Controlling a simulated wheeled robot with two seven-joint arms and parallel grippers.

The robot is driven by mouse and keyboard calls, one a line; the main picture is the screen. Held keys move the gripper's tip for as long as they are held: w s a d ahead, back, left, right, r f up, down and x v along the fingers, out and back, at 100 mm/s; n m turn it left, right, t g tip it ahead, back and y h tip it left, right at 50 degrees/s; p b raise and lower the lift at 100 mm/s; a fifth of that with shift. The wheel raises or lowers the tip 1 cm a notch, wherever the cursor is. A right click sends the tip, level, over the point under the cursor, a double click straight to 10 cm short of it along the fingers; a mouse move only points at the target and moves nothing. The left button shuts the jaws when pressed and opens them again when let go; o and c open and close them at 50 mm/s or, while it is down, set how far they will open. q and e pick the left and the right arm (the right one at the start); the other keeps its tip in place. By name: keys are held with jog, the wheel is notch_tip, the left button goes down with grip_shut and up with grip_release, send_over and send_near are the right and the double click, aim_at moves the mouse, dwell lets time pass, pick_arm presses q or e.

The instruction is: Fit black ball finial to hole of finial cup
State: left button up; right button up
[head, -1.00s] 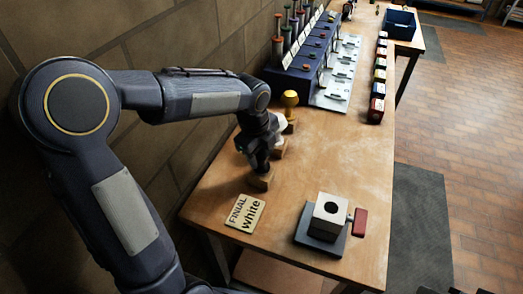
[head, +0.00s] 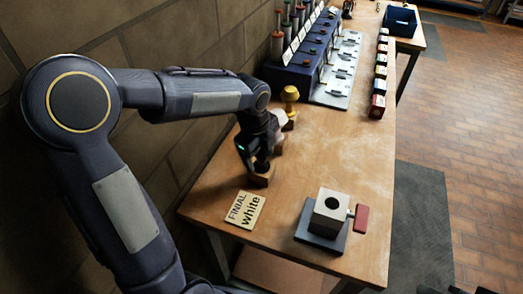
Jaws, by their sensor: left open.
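The finial cup (head: 330,211) is a pale block with a dark round hole in its top, on a dark square base at the front right of the bench. A red-handled piece sticks out on its right side. My left gripper (head: 259,166) points down, open, at the nearest small wooden block (head: 262,180) near the wall side. A dark shape shows between gripper and block; I cannot tell the black ball finial from the dark fingers there. A white finial (head: 279,117) is partly hidden behind the gripper, and a yellow finial (head: 290,96) stands farther back.
A blue rack (head: 300,72) and a pale metal plate (head: 338,75) stand farther back. Several small coloured boxes (head: 377,106) line the right edge. The bench between card and cup is clear.

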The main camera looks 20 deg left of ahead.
pick_arm(q)
jog(key=r, duration=0.2)
jog(key=s+r, duration=0.1)
jog(key=r, duration=0.4)
jog(key=shift+s+a+r, duration=0.2)
jog(key=shift+r, duration=0.15)
jog(key=shift+f, duration=0.1)
